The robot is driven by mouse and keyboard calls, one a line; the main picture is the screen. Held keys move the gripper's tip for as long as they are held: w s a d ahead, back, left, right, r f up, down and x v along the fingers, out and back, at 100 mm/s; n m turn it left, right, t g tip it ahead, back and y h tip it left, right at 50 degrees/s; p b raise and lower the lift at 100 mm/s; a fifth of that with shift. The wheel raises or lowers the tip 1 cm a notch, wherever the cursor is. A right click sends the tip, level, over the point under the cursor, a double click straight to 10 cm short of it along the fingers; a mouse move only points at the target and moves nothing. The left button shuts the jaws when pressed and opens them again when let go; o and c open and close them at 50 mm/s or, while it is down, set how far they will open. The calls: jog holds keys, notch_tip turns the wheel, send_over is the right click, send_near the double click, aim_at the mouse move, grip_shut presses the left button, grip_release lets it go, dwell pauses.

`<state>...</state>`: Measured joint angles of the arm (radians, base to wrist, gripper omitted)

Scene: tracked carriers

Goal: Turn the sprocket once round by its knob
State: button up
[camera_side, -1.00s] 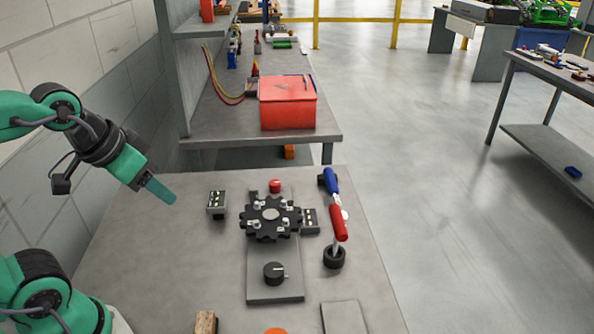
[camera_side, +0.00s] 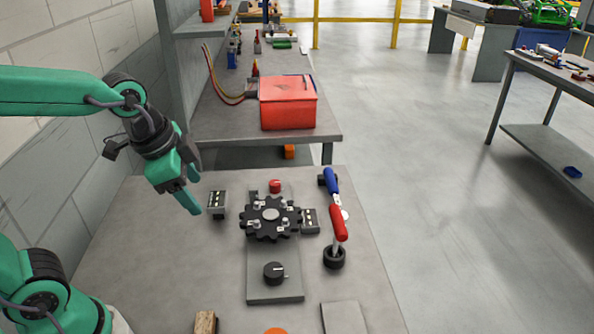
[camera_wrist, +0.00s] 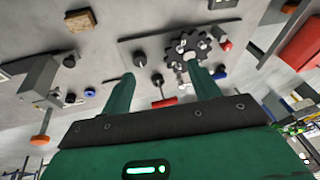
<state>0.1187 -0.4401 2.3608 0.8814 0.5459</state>
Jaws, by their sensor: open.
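The black toothed sprocket (camera_side: 270,219) lies flat on a grey plate (camera_side: 275,292) on the bench, with small pale fittings on its face. A black round knob (camera_side: 274,273) with a white mark stands on the plate, in front of and apart from the sprocket. The wrist view shows the sprocket (camera_wrist: 187,42) beyond the right fingertip and the knob (camera_wrist: 140,59) near the left fingertip. My gripper (camera_side: 195,194) is open and empty, in the air to the left of the sprocket and touching nothing. Its two fingers (camera_wrist: 160,75) show spread apart in the wrist view.
A red button (camera_side: 275,186) is behind the sprocket. A lever with blue and red grips (camera_side: 338,226) lies to the right. A wooden block (camera_side: 205,322) is at the front.

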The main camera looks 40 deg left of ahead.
jog(key=w+d+f+m+g, duration=0.2)
jog(key=w+d+f+m, duration=0.3)
jog(key=m, duration=0.3)
jog(key=m+g, duration=0.2)
jog(key=m, duration=0.7)
send_over(274, 270)
notch_tip(274, 270, down, 8)
jog(key=shift+r, duration=0.2)
jog(key=shift+f, duration=3.9)
jog(key=c, duration=1)
